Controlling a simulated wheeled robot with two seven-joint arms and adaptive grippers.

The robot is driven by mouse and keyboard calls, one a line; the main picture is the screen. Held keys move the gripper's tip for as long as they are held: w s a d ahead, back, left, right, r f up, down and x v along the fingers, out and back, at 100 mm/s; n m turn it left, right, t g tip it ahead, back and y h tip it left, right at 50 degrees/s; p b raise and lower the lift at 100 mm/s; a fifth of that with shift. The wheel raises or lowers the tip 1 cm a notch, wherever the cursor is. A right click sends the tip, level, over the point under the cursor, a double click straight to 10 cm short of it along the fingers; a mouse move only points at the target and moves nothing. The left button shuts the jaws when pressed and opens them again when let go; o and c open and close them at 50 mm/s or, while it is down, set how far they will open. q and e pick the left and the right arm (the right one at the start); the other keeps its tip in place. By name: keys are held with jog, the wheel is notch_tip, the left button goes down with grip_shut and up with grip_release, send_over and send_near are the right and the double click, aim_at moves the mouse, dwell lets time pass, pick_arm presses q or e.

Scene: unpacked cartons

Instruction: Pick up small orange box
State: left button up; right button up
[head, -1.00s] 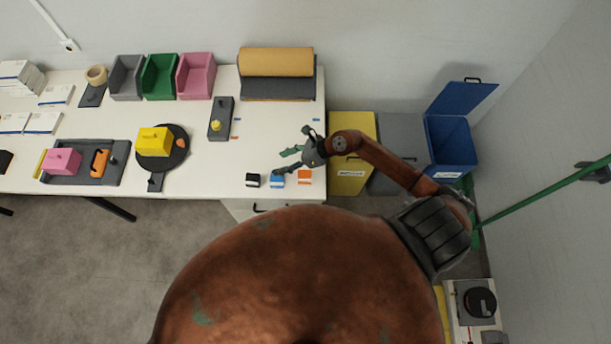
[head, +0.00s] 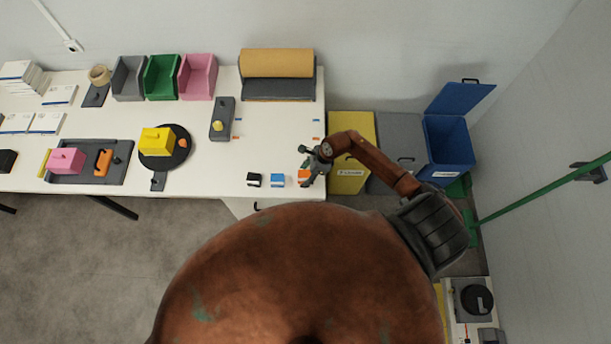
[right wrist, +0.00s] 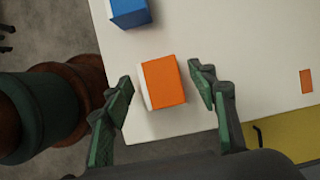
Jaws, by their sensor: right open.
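The small orange box (head: 304,175) stands near the front right corner of the white table, partly covered by my right gripper in the head view. It has a white side and shows whole in the right wrist view (right wrist: 163,82). My right gripper (head: 305,165) is open above the box. The box is not held. My left gripper is not in view.
A small blue box (head: 278,180) stands just left of the orange box, and a small black box (head: 254,180) stands farther left. The table (head: 275,135) is bare behind them. A yellow bin (head: 352,165) is right of the table's edge.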

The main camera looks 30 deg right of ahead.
jog(key=shift+f, duration=0.2)
jog(key=shift+c, duration=0.7)
jog(key=c, duration=0.9)
jog(key=shift+r, duration=0.1)
jog(key=shift+c, duration=0.2)
